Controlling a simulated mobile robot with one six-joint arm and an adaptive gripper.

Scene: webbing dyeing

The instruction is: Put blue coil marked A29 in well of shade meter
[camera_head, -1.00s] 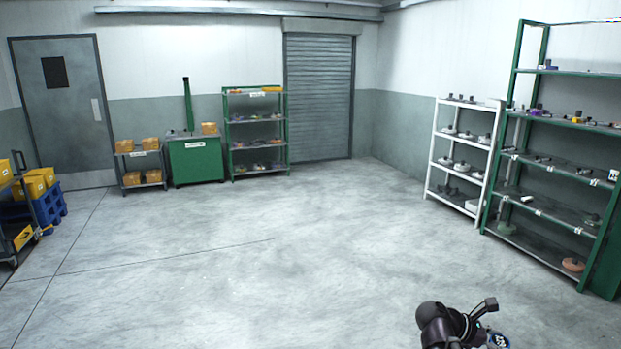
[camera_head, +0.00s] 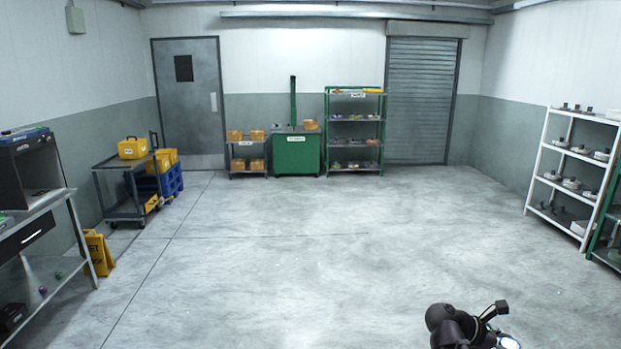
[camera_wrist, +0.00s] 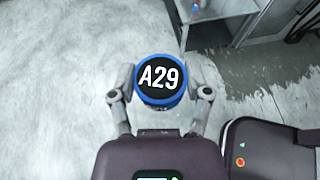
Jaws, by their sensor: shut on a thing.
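My gripper (camera_wrist: 160,97) is shut on the blue coil marked A29 (camera_wrist: 161,101) in the wrist view. The coil has a blue rim and a black top with white letters, and its label faces the camera. The two fingers press on its left and right sides, above the bare floor. In the head view my gripper is at the bottom right, mostly cut off, with a bit of blue at the frame edge. I cannot make out a shade meter for certain; a dark box-like cabinet (camera_head: 30,175) stands on a bench at the left edge.
The steel bench (camera_head: 50,202) is at the left, with a yellow wet-floor sign (camera_head: 98,253) beside it. A cart (camera_head: 122,190) with yellow boxes stands behind. Shelves (camera_head: 353,130) line the back, and a white rack (camera_head: 570,175) stands at right. The middle floor (camera_head: 300,250) is clear.

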